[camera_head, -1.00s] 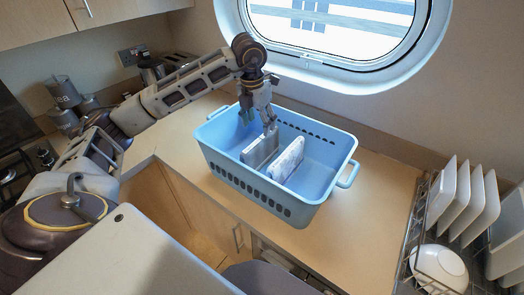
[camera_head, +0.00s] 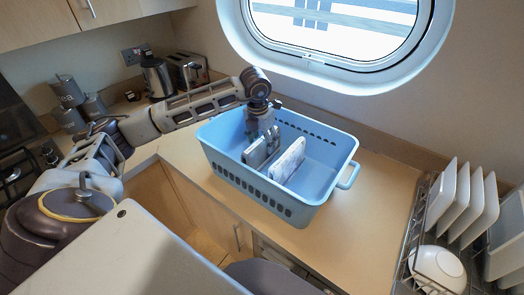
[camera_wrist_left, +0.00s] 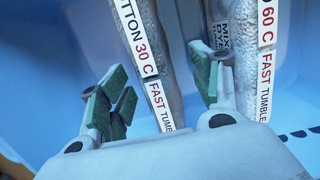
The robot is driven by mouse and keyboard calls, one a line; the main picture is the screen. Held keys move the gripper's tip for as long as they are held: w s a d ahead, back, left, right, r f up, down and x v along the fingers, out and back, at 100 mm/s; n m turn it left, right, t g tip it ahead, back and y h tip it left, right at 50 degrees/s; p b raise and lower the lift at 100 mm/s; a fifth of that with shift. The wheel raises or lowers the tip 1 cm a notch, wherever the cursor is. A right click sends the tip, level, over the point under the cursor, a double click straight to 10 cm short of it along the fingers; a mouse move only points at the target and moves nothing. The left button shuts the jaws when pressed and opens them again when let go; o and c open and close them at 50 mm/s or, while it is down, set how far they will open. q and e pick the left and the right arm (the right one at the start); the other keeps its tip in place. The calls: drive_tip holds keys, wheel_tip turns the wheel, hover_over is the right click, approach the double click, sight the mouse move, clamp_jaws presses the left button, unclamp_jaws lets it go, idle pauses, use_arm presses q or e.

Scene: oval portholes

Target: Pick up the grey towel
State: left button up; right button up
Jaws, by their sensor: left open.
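The grey towel (camera_head: 256,153) stands folded on edge inside the blue basket (camera_head: 232,178). A whitish patterned folded cloth (camera_head: 288,162) stands to its right. My left gripper (camera_head: 266,138) points down into the basket at the grey towel's top. In the left wrist view the open left gripper (camera_wrist_left: 160,95) has a finger on each side of a folded cloth with a white "30 C FAST TUMBLE" label (camera_wrist_left: 146,62). Another labelled cloth (camera_wrist_left: 243,50) is beyond the right finger. The towel's lower part is hidden by the basket wall.
The basket sits on a wooden counter (camera_head: 372,215) under an oval porthole. A wire dish rack with white plates (camera_head: 460,205) stands at the right. A kettle (camera_head: 157,77), toaster (camera_head: 188,70) and grey canisters (camera_head: 70,90) stand at the back left. Counter right of the basket is free.

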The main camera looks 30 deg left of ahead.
use_arm(q)
drive_tip(key=shift+f, duration=0.2)
use_arm(e)
drive_tip(key=shift+a, duration=0.3)
use_arm(q)
drive_tip(key=shift+f, duration=0.1)
drive_tip(key=shift+a+f+p, duration=0.15)
drive_tip(key=shift+f+p, duration=0.2)
drive_tip(key=shift+f, duration=0.2)
drive_tip(key=f, duration=0.1)
drive_tip(key=f+p, duration=0.1)
drive_tip(key=shift+w+a+f, duration=0.15)
drive_tip(key=shift+w+f, duration=0.1)
drive_tip(key=shift+f, duration=0.05)
drive_tip(key=shift+w+f, duration=0.1)
drive_tip(key=shift+f, duration=0.5)
use_arm(e)
drive_tip(key=shift+d+r, duration=0.15)
drive_tip(key=shift+r, duration=0.75)
use_arm(q)
drive_tip(key=shift+c, duration=0.5)
drive_tip(key=c, duration=1)
drive_tip(key=shift+c, duration=1.1)
